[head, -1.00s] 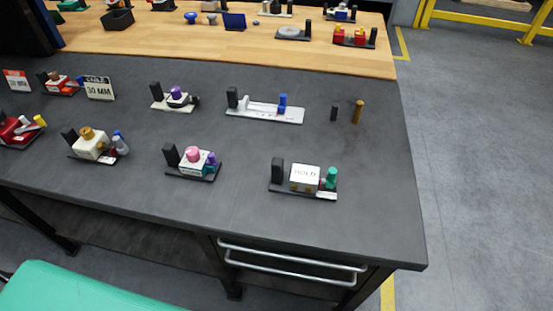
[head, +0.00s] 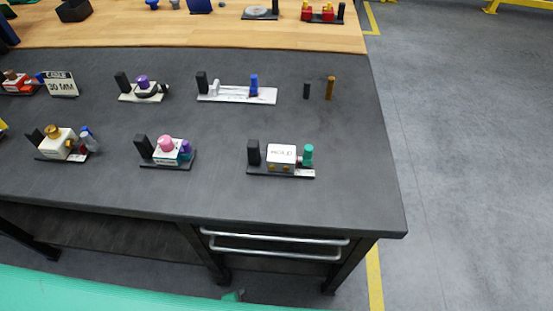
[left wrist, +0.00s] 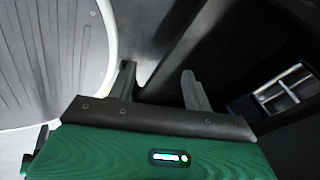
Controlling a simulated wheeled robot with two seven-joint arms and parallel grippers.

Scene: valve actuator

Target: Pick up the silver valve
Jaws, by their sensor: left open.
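Several small valve assemblies on dark bases stand on the dark grey bench in the head view. None is plainly a silver valve at this size. A greyish piece with a blue top (head: 88,140) stands beside a cream block with a brass knob (head: 54,138) at the left. A pale tray (head: 238,95) with a whitish fitting and a blue part lies at the back middle. My left gripper (left wrist: 160,88) shows in the left wrist view, open and empty, away from the valves. My right gripper is out of view.
The grey bench (head: 330,195) is clear along its front right. A black and a brass pin (head: 330,88) stand upright near its right edge. Drawer handles (head: 275,246) show below. A wooden bench (head: 200,35) with more parts lies behind; open floor (head: 460,150) lies right.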

